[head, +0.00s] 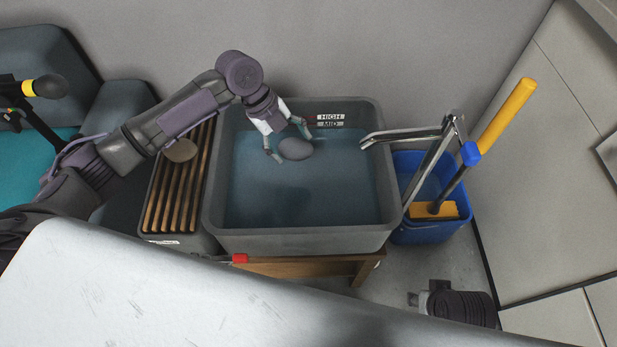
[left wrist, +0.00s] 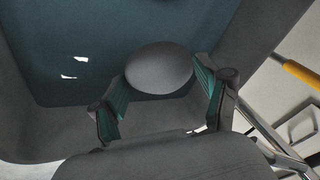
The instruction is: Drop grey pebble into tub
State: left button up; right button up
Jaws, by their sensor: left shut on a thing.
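The grey pebble (head: 296,149) is smooth and oval. My left gripper (head: 290,146) is shut on it, with one finger on each side, and holds it over the grey tub (head: 310,243). The tub holds bluish water, and HIGH and MID labels show on its back wall. In the left wrist view the pebble (left wrist: 158,68) sits between the green-padded fingers (left wrist: 165,100), with the water and tub wall behind it. The height of the pebble above the water is hard to tell. My right gripper does not show; only a dark part of my right arm shows at the lower right.
A brownish stone (head: 180,151) lies on a slatted wooden rack (head: 172,205) left of the tub. A metal spout (head: 405,136) reaches over the tub's right rim. A blue bucket (head: 418,232) with a yellow-handled tool (head: 508,113) stands at right. A wooden stand (head: 310,268) is under the tub.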

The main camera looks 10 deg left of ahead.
pick_arm(q)
jog(key=o, duration=1.8)
jog(key=v, duration=1.2)
